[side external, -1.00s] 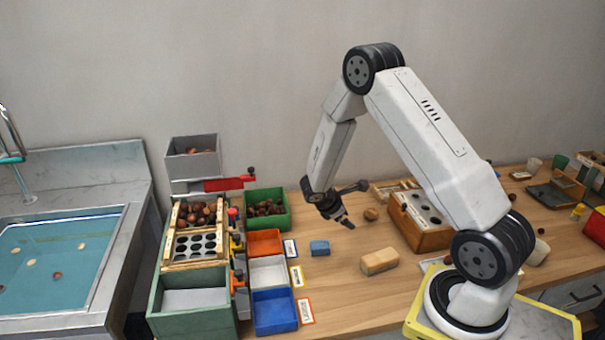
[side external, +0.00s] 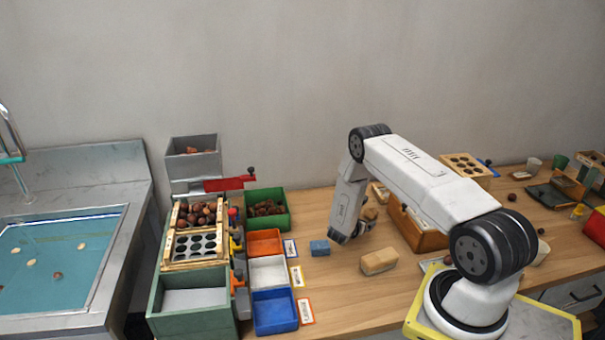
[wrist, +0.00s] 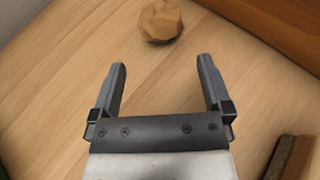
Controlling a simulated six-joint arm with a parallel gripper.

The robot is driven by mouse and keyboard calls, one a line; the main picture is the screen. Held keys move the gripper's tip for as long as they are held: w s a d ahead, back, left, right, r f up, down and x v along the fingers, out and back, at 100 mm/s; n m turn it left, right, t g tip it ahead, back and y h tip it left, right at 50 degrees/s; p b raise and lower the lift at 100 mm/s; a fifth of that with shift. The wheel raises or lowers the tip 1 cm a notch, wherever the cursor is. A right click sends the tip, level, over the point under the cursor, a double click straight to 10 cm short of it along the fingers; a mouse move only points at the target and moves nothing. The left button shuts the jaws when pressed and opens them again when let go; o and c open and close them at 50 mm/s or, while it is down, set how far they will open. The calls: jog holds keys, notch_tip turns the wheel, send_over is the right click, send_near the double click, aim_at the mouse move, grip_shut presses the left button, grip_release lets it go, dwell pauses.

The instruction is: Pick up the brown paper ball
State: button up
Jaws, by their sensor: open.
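The brown paper ball (wrist: 160,21) lies on the wooden table near the top of the wrist view, crumpled and tan-brown. It also shows in the side view (side external: 369,213), close beside my lowered gripper and partly hidden by it. My gripper (wrist: 162,64) is open and empty, pointing down near the table. In the wrist view the ball is beyond the fingertips, roughly in line with the gap between them, and not touching either finger.
Coloured trays, including a blue one (side external: 275,313), stand to the left. The wood between the fingers is clear.

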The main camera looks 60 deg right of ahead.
aim_at(368, 218)
jog(key=shift+d, duration=0.1)
jog(key=shift+x, duration=1.2)
jog(key=shift+d+f, duration=0.1)
jog(key=shift+d, duration=0.05)
jog(key=shift+x, duration=2.4)
jog(key=shift+s, duration=0.1)
jog(key=c, duration=1)
